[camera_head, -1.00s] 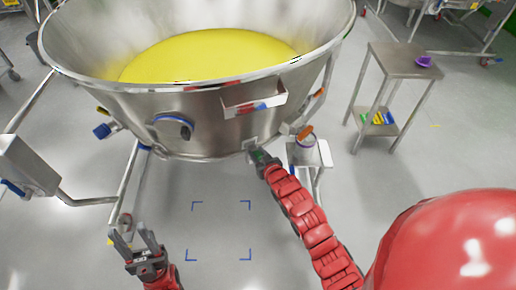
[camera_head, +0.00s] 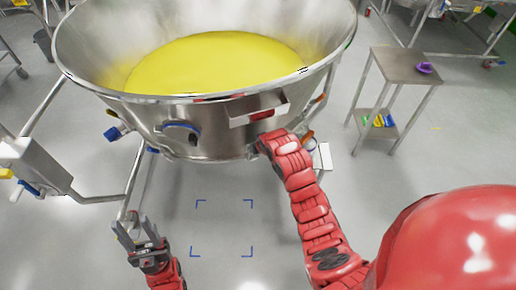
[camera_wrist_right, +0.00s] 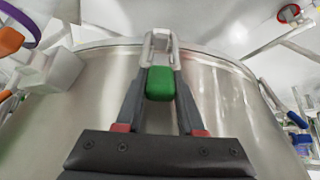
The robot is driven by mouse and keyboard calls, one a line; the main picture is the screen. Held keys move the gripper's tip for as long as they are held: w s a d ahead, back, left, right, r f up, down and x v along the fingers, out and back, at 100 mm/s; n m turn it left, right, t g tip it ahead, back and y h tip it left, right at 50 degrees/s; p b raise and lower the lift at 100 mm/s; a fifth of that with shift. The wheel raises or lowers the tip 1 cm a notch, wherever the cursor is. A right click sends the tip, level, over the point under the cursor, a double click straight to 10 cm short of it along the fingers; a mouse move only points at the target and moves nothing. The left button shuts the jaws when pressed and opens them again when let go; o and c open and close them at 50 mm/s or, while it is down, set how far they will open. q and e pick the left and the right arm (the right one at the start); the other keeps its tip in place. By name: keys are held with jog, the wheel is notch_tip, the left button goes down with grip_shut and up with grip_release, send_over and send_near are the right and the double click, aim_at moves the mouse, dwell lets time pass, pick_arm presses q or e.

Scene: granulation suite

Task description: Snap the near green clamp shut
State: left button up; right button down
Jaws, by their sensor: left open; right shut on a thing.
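The near green clamp shows in the right wrist view as a green grip (camera_wrist_right: 160,83) below a metal loop (camera_wrist_right: 162,45), against the steel wall of the bowl (camera_wrist_right: 215,85). My right gripper (camera_wrist_right: 159,92) has a finger on each side of the green grip and is shut on it. In the head view my red right arm reaches the front of the bowl (camera_head: 220,120), and its forearm hides the clamp and gripper. My left gripper (camera_head: 140,236) is open and empty, low at the left, apart from the bowl.
Yellow material (camera_head: 215,60) fills the bowl's bottom. A small steel table (camera_head: 405,62) with a purple item (camera_head: 425,68) stands at the right. A steel box (camera_head: 35,165) on a tubular frame stands at the left. The floor around the blue corner marks (camera_head: 222,228) is clear.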

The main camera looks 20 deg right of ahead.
jog(key=shift+w+a+r, duration=0.1)
jog(key=shift+w+r, duration=0.05)
jog(key=shift+r, duration=0.05)
jog(key=c, duration=0.5)
grip_release()
jog(key=shift+f, duration=0.1)
jog(key=p+v, duration=0.2)
jog(key=v, duration=1.5)
jog(key=shift+s, duration=0.2)
